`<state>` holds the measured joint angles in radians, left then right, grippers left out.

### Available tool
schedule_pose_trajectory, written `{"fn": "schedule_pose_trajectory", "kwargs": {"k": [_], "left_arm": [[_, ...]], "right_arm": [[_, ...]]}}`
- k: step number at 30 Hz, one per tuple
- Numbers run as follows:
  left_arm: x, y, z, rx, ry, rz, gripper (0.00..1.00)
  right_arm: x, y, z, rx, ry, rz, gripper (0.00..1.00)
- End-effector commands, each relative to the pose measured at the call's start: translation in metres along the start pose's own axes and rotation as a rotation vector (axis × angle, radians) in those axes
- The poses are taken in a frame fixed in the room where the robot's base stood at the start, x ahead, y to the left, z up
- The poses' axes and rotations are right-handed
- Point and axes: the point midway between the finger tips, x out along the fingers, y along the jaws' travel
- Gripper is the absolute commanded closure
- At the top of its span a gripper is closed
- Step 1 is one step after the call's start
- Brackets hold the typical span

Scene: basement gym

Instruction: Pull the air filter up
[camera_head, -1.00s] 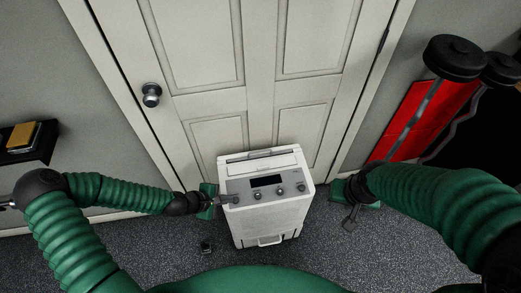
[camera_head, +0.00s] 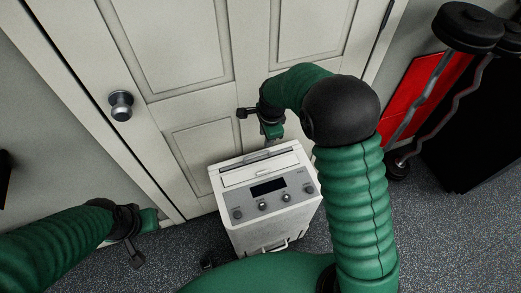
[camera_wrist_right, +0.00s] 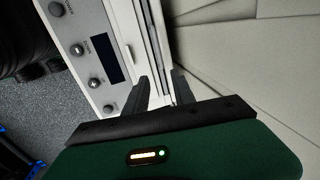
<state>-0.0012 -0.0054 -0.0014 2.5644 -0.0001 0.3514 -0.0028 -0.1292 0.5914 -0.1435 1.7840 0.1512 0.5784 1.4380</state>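A white boxy machine (camera_head: 262,222) with a grey control panel stands on the floor in front of the door. A slim grey strip, which looks like the air filter's top edge (camera_head: 243,162), runs along the back of its top. My right gripper (camera_head: 271,142) is above that back edge, pointing down. In the right wrist view its two dark fingers (camera_wrist_right: 160,84) are apart, close to the machine's long back edge (camera_wrist_right: 148,40); I cannot tell whether they touch it. My left gripper (camera_head: 146,222) is left of the machine, away from it; its finger opening is unclear.
A white panelled door (camera_head: 190,100) with a round knob (camera_head: 121,105) stands close behind the machine. A weight rack with black weights (camera_head: 466,26) and a red panel (camera_head: 425,85) is at the right. Speckled floor (camera_head: 440,235) is clear at the lower right.

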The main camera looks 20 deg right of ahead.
Motion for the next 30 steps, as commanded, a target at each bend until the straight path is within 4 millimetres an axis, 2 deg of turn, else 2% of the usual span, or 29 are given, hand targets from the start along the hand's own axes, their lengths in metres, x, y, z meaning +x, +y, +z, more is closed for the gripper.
{"fn": "schedule_pose_trajectory", "kwargs": {"k": [1,6,9,13,18,25,30], "left_arm": [[0.006,0.0,0.001,-0.001,0.0,0.0,1.0],[0.016,0.0,0.003,-0.002,0.0,0.0,1.0],[0.021,0.0,0.003,-0.002,0.0,0.0,1.0],[0.024,0.0,0.004,-0.002,0.0,0.0,1.0],[0.026,0.0,0.004,-0.002,0.0,0.0,1.0],[0.025,0.0,0.004,-0.003,0.001,0.0,1.0],[0.025,0.0,0.004,-0.003,0.001,0.0,1.0]], "right_arm": [[0.018,0.002,0.0,0.001,0.0,0.005,0.69],[0.063,0.002,0.0,0.0,-0.001,0.004,0.69],[0.087,0.002,0.0,0.0,-0.001,0.003,0.69],[0.109,0.001,0.0,-0.002,-0.001,0.002,0.69],[0.12,0.001,0.0,-0.002,-0.001,0.0,0.69],[0.12,0.0,0.0,-0.002,-0.001,-0.001,0.69],[0.12,0.0,0.0,-0.002,-0.001,0.0,0.92]]}}
